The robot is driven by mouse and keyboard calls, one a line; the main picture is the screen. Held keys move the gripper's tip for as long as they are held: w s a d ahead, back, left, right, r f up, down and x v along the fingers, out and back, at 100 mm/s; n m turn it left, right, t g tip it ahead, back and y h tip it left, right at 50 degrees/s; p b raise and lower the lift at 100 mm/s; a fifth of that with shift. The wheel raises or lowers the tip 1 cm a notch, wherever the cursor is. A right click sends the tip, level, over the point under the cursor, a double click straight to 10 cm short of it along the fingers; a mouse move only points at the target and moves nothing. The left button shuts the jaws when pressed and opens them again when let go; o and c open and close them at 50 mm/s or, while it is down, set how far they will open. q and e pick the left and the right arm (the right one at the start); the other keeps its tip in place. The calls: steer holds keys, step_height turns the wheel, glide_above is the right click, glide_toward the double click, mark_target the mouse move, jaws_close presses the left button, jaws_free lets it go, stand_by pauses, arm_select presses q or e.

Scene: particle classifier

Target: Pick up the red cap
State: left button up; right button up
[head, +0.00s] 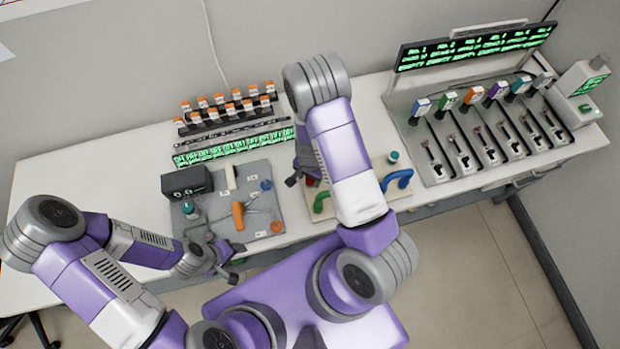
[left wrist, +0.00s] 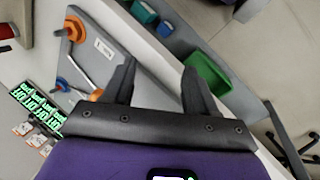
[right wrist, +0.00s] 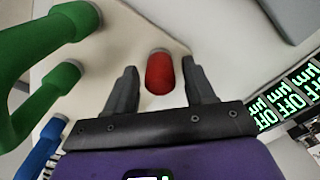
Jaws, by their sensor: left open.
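The red cap (right wrist: 160,73) stands on a pale board (right wrist: 125,25) in the right wrist view, beyond and between my right gripper's fingertips (right wrist: 161,75). The fingers are spread, and I see no contact with the cap. In the head view the cap (head: 310,181) is a small red patch, mostly hidden by my right arm. My right gripper (head: 295,176) is partly hidden there too. My left gripper (head: 231,262) is over the front edge of the grey mat. Its fingers (left wrist: 157,70) are open and empty in the left wrist view.
A green handle (right wrist: 50,30) rises beside the cap, and a blue handle (head: 398,179) stands further right. The grey mat (head: 215,215) holds an orange-handled tool (head: 238,215) and a dark box (head: 186,182). Orange-capped bottles (head: 232,108) stand behind. A dispenser rack (head: 480,140) is at right.

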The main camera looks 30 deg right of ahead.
steer(key=c, duration=0.8)
step_height(320, 180, up, 18)
steer(key=p, duration=0.4)
